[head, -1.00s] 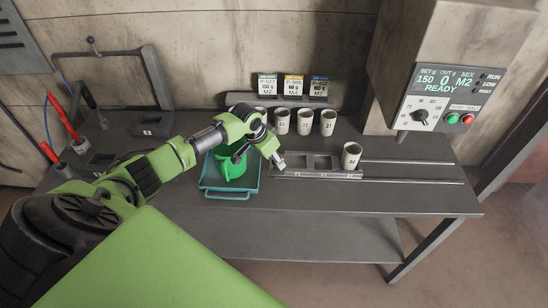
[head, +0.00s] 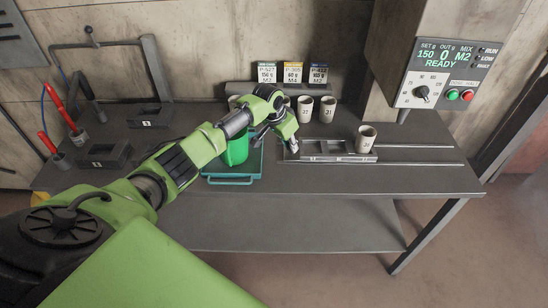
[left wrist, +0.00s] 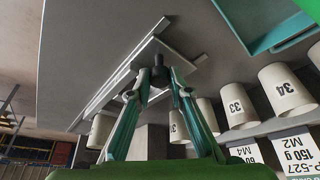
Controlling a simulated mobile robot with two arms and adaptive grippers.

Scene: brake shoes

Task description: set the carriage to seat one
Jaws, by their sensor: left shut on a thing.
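The carriage (head: 338,157) is a low grey frame with open compartments, lying across two rails on the bench. A pale cup (head: 366,140) stands at its right end. My left gripper (head: 292,145) is at the carriage's left end. In the left wrist view the fingers of my left gripper (left wrist: 159,88) are closed around a dark upright knob (left wrist: 158,72) on a grey plate. The seat marks along the carriage's front strip are too small to read. My right gripper is not in view.
A green jug (head: 236,150) stands on a teal tray (head: 230,180) left of the carriage, partly behind my left arm. Several numbered cups (head: 328,109) stand behind. Bare rails (head: 425,162) run to the right. A control box (head: 445,75) reads READY. Dark blocks (head: 150,117) lie at left.

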